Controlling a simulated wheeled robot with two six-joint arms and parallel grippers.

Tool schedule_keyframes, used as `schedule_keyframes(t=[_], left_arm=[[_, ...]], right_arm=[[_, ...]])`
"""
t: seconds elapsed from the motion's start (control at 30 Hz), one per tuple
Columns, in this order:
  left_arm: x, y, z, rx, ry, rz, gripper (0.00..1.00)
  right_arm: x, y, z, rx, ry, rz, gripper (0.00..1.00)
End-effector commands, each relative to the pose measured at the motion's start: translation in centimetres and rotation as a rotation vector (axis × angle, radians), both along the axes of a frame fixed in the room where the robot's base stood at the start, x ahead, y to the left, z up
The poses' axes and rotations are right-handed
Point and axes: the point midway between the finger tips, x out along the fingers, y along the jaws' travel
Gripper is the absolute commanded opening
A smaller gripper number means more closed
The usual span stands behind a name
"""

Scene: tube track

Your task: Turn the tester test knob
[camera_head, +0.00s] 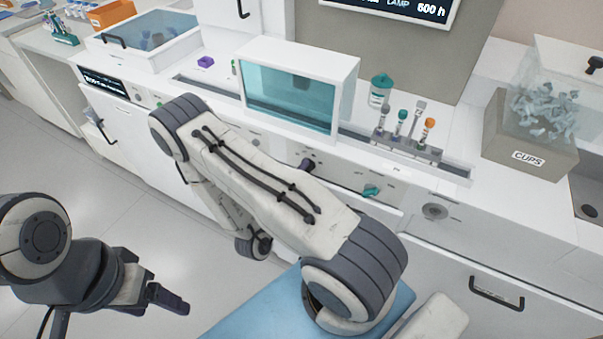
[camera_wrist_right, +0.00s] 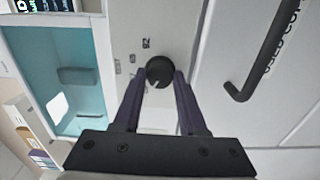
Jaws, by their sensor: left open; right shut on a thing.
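A round black knob (camera_wrist_right: 159,72) with a pale pointer mark sits on the white front panel (camera_wrist_right: 135,35) in the right wrist view. My right gripper (camera_wrist_right: 163,80) is shut on it, one dark finger on each side. In the head view, the dark fingertips (camera_head: 308,164) show at the panel below the teal-windowed cabinet (camera_head: 290,97); my right arm hides the rest of that hand. The knob cannot be made out there. My left gripper (camera_head: 170,297) is open and empty at lower left, over the floor, away from the counter.
A teal knob (camera_head: 371,190) is to the right on the same front. A rack (camera_head: 408,146) of several tools and a teal-capped bottle (camera_head: 380,90) stand above it. A black drawer handle (camera_wrist_right: 262,50) is beside the knob in the wrist view. A CUPS bin (camera_head: 530,150) stands at right.

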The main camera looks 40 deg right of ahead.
Motion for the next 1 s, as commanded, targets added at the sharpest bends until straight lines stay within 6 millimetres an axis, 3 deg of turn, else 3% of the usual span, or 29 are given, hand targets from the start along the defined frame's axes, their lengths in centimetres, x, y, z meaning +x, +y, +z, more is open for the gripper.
schedule_keyframes(t=[0.37,1.0], left_arm=[[0.0,0.0,0.01,0.0,0.0,0.0,0.72],[0.0,0.0,-0.39,0.0,0.0,0.0,0.72]], right_arm=[[0.0,0.02,-0.05,0.074,-0.173,0.0,0.0],[-0.02,0.02,-0.13,0.305,-0.728,0.0,0.0]])
